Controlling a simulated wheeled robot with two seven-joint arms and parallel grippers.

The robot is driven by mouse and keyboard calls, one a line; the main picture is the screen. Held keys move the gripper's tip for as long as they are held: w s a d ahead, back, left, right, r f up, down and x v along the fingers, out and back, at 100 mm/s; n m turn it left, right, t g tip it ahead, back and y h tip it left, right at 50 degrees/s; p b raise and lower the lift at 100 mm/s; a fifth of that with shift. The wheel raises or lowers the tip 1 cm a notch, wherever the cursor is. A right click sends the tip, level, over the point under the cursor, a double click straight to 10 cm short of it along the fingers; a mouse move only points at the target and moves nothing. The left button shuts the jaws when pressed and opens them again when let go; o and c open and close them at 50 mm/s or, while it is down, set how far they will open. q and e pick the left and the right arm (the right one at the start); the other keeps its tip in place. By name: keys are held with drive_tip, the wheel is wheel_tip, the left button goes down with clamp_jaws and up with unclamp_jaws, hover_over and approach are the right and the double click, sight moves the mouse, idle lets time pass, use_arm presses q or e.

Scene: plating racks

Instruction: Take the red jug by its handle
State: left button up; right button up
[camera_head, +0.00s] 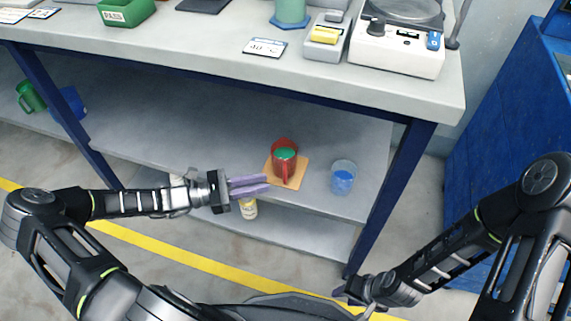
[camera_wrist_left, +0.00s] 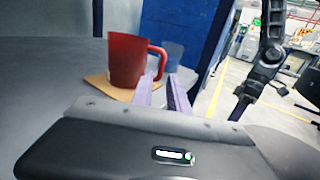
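The red jug (camera_head: 278,158) stands upright on a tan square mat (camera_head: 300,170) on the upper of the two lower shelves, with something green inside. Its handle (camera_head: 285,173) faces the front in the head view and points right in the left wrist view (camera_wrist_left: 162,50). My left gripper (camera_head: 269,183) is open and empty, its purple fingers just left of the handle. In the left wrist view its fingertips (camera_wrist_left: 160,78) are apart, close in front of the handle's lower part. My right gripper (camera_head: 345,293) is low at the right, its fingers too unclear to judge.
A clear cup with blue contents (camera_head: 343,178) stands right of the mat. A pale yellow bottle (camera_head: 248,209) stands on the lowest shelf. The worktop's front edge (camera_head: 240,77) overhangs the shelf. A blue table leg (camera_head: 390,200) stands at the right.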

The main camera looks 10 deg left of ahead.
sight(285, 182)
use_arm(q)
drive_tip(key=shift+x, duration=1.2)
drive_tip(key=shift+w+d+f+b, duration=0.2)
drive_tip(key=shift+d+b, duration=0.3)
drive_tip(key=shift+b, duration=0.05)
drive_tip(key=b+x, duration=0.1)
drive_tip(key=x, duration=0.3)
drive_tip(key=shift+d, duration=0.1)
drive_tip(key=shift+c, duration=0.6)
clamp_jaws()
drive_tip(key=shift+r, duration=0.1)
